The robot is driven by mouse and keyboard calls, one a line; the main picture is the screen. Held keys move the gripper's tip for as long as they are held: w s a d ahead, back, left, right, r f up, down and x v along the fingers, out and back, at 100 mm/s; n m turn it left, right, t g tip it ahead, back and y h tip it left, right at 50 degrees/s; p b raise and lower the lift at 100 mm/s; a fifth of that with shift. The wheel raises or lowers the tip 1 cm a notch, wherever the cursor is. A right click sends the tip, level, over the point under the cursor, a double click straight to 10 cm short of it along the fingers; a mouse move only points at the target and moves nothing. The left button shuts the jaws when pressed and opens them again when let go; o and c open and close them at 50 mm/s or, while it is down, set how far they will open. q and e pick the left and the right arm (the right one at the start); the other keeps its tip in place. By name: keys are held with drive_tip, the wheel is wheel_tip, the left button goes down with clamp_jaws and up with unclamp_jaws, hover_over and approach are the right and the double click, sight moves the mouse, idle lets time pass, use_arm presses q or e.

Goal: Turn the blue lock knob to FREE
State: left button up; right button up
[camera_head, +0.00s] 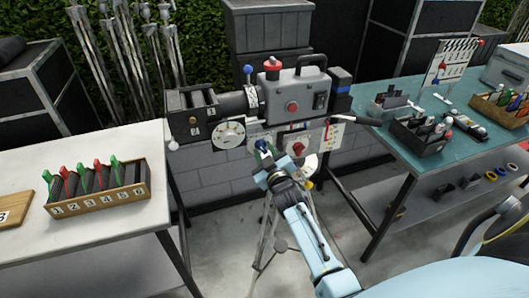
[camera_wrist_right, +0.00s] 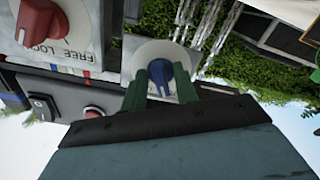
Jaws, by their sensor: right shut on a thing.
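The blue lock knob (camera_wrist_right: 182,72) sits on a pale square plate in the right wrist view, next to a red knob (camera_wrist_right: 42,20) whose plate reads FREE and LOCK. My right gripper (camera_wrist_right: 165,82) has its two green fingers around the blue knob and is shut on it. In the head view my right gripper (camera_head: 264,150) reaches the lower front of the camera head and covers most of the blue knob. The knob's pointer and its own label are not readable. My left gripper is not in view.
The red knob (camera_head: 298,148) is close to the right of my gripper. A film-style camera (camera_head: 290,95) stands above. A white table (camera_head: 120,240) with a numbered wooden rack (camera_head: 100,205) is at left; a teal table (camera_head: 385,140) with trays is at right.

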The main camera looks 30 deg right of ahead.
drive_tip(key=shift+f+n, duration=0.1)
drive_tip(key=shift+n, duration=0.2)
idle(0.4)
drive_tip(key=o, duration=0.6)
drive_tip(key=v, duration=1.3)
drive_tip(key=shift+s, duration=0.2)
drive_tip(key=shift+a, duration=0.1)
